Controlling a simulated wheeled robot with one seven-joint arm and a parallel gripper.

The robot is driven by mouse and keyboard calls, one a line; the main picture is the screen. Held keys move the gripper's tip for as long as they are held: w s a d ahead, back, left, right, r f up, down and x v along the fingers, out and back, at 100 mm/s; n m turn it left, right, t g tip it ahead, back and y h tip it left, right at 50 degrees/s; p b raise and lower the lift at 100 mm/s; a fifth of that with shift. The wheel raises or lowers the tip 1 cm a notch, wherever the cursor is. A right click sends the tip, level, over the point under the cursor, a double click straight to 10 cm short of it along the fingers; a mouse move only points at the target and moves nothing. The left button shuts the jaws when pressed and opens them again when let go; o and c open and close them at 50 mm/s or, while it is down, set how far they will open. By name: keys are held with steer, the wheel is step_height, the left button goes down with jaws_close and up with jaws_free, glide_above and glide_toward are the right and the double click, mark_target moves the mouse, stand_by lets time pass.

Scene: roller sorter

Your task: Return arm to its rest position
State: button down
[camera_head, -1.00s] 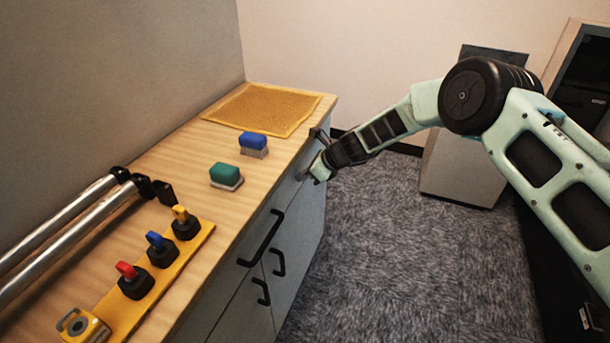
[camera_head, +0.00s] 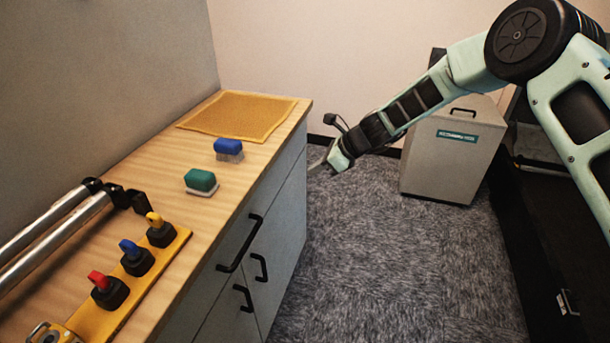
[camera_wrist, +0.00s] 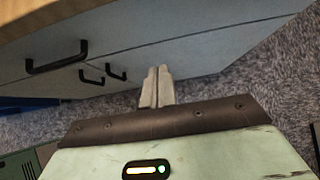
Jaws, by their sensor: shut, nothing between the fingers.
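My gripper (camera_head: 322,168) is in the air just right of the cabinet's front edge, over the carpet. Its two fingers (camera_wrist: 156,72) are together with nothing between them in the wrist view. My arm reaches in from the upper right of the head view, with its large black joint at the top. The fingers are apart from the countertop; in the wrist view they point along the grey cabinet front.
The wooden counter (camera_head: 258,172) holds a blue brush (camera_head: 228,148), a green brush (camera_head: 201,181), a yellow mat (camera_head: 240,113) and a yellow rack (camera_head: 110,318) with several coloured-handled pieces. Black handles (camera_head: 240,243) jut from the cabinet. A beige box (camera_head: 455,158) stands behind. The carpet between is clear.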

steer(key=s+a+r+n+g+h, duration=0.1)
steer(key=s+r+n, duration=0.4)
steer(key=s, duration=0.3)
steer(key=s+r+n+g+h+p, duration=0.1)
steer(key=s+r+n, duration=0.4)
steer(key=s, duration=0.3)
steer(key=s+a+r+n+g+h, duration=0.1)
steer(key=s+r+n, duration=0.3)
steer(key=s+n, duration=0.3)
steer(key=s+d+r+n+h, duration=0.1)
steer(key=s+d+n+h, duration=0.1)
steer(key=s+d+n, duration=0.4)
steer(key=s+d+r+n+h, duration=0.2)
steer(key=s+d+n, duration=0.4)
steer(key=s, duration=0.8)
steer(key=shift+s+d+r+h+p, duration=0.3)
steer(key=shift+d+h+p, duration=0.1)
steer(key=shift+d+h, duration=0.1)
